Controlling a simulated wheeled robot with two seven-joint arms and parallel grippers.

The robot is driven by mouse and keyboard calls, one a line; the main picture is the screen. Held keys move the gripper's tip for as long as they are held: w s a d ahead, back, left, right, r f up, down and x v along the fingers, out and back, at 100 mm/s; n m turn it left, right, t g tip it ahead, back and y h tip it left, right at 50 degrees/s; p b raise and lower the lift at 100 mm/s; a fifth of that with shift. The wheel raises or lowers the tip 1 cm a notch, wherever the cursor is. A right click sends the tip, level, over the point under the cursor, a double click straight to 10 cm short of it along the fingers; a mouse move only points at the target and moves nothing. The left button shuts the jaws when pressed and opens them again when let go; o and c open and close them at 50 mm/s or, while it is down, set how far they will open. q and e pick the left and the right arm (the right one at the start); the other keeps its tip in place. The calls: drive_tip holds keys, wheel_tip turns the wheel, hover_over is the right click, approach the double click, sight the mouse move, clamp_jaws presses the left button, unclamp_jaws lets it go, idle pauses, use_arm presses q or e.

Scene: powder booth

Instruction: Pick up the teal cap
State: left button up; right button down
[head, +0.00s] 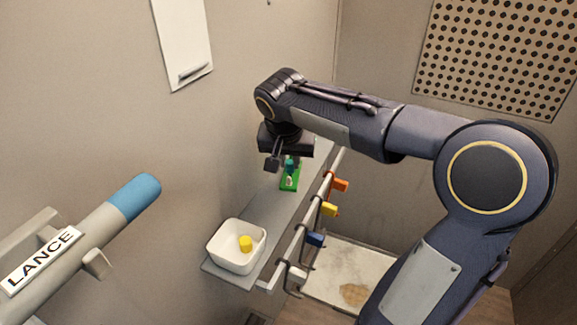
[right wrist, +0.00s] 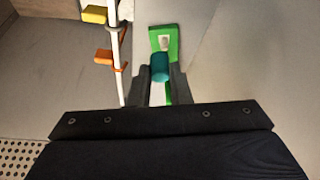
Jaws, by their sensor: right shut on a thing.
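The teal cap (right wrist: 160,68) sits between the two fingers of my right gripper (right wrist: 160,82) in the right wrist view. The gripper is shut on it. In the head view the teal cap (head: 290,165) shows just below my right gripper (head: 280,164), over a green base (head: 290,182) on the grey shelf. The green base (right wrist: 155,38) also shows in the right wrist view, with a pale spot on it. I cannot tell whether the cap still touches the base. My left gripper is not in view.
A white bin (head: 228,262) with a yellow cap (head: 246,243) in it stands at the shelf's near end (head: 255,212). A lance (head: 110,212) is at left.

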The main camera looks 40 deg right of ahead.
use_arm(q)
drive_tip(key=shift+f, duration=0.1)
use_arm(e)
drive_tip(key=s+a+r, duration=0.6)
drive_tip(key=s, duration=0.3)
drive_tip(key=shift+s+r, duration=0.3)
drive_tip(key=shift+r, duration=0.05)
